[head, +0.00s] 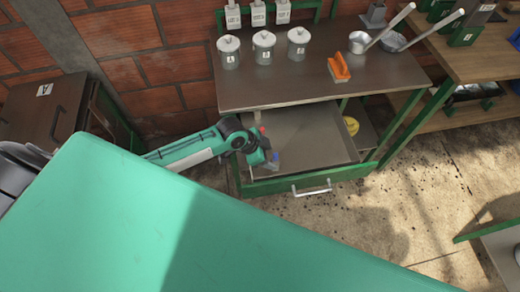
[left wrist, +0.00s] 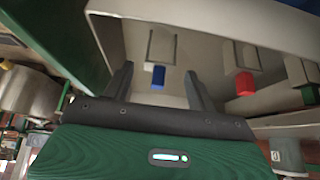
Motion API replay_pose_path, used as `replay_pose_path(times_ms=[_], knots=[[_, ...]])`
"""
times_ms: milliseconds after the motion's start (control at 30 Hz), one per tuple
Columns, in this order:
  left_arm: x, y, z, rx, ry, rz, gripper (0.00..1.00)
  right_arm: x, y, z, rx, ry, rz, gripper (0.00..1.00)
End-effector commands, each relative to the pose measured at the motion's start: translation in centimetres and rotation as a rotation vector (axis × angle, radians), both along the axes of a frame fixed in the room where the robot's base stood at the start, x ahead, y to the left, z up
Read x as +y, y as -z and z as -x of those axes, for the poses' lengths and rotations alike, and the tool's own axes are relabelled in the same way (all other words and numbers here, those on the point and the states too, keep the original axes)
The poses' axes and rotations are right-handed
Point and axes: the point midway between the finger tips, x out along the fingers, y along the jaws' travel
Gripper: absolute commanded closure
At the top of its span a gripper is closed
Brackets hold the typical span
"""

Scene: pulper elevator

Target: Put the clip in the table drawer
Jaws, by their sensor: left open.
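The table drawer (head: 318,138) is pulled open under the metal-topped table. My left gripper (head: 272,161) is at the drawer's left side, fingers apart. A small blue piece with a grey metal plate, which looks like a clip (left wrist: 158,76), shows between the open fingers (left wrist: 160,88) in the left wrist view. I cannot tell whether the fingers touch it. A similar red piece (left wrist: 244,83) is to its right. Blue and red bits show beside the gripper in the head view, partly hidden by it. My right gripper is not in view.
On the tabletop (head: 300,88) stand several lidded canisters (head: 264,47), an orange holder (head: 339,68) and long-handled scoops (head: 358,41). The drawer front has a metal handle (head: 312,190). Another bench (head: 480,55) stands at the right. Concrete floor (head: 400,215) before the drawer is clear.

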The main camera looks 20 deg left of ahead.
Motion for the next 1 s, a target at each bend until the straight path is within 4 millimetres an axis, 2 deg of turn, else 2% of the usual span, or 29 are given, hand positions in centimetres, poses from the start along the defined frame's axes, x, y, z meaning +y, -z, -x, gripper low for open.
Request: replay_pose_path(times_ms=[200, 367, 1000], knots=[[1.9, -3.3, 1.3, -0.002, 0.001, -0.001, 0.42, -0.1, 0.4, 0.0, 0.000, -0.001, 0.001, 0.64], [2.5, -4.7, 1.7, 0.001, 0.001, 0.000, 0.42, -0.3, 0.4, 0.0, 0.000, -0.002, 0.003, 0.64], [2.7, -5.1, 1.9, 0.001, 0.000, 0.002, 0.42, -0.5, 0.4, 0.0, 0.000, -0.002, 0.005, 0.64]])
